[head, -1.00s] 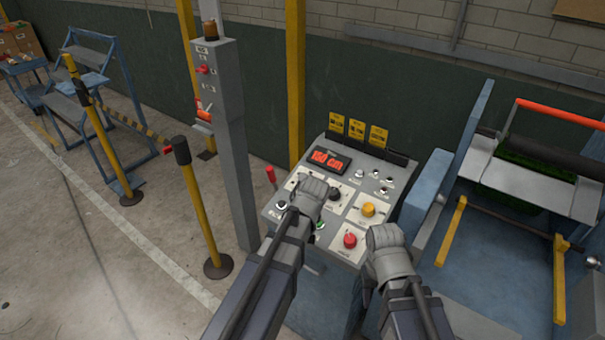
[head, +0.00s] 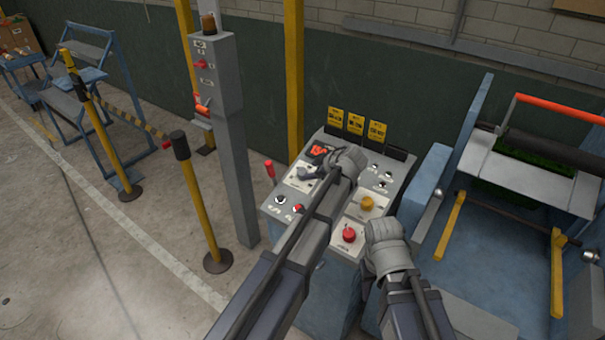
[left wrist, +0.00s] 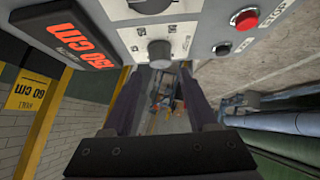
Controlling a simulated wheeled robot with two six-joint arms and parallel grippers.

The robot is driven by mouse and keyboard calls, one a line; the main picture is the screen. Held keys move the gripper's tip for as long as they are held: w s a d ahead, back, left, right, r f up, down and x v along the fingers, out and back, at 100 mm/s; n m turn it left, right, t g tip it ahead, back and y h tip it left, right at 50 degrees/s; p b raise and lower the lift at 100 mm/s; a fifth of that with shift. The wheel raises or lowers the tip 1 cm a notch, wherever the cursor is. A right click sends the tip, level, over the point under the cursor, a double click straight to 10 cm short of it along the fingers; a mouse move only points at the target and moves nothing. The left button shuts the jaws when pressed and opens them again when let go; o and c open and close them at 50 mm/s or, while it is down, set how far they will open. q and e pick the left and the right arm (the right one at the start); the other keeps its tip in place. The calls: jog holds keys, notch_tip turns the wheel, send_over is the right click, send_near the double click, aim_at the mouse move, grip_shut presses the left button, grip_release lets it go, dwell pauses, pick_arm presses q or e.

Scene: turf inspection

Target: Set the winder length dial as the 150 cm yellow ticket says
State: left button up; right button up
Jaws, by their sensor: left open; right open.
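The winder's control panel (head: 372,200) slopes up in the middle of the head view. Three yellow tickets (head: 356,124) stand along its top edge; their print is too small to read there. My left gripper (head: 345,160) is over the upper panel and covers part of the display. In the left wrist view, a dark round knob (left wrist: 159,52) lies ahead between its open fingers (left wrist: 158,75). My right gripper (head: 384,232) hangs right of the panel's lower edge.
A red button (head: 349,235) and a yellow button (head: 367,204) are on the panel. A grey post (head: 227,140) stands left of it. The blue machine frame (head: 425,195) with a red-handled roller is to the right.

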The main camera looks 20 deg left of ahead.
aim_at(303, 172)
pick_arm(q)
jog(key=b+x, duration=0.4)
jog(key=x, duration=0.3)
jog(key=shift+w+a+f+b, duration=0.1)
jog(key=shift+a+f+b, duration=0.1)
jog(key=shift+b, duration=0.1)
jog(key=shift+r, duration=0.1)
grip_shut()
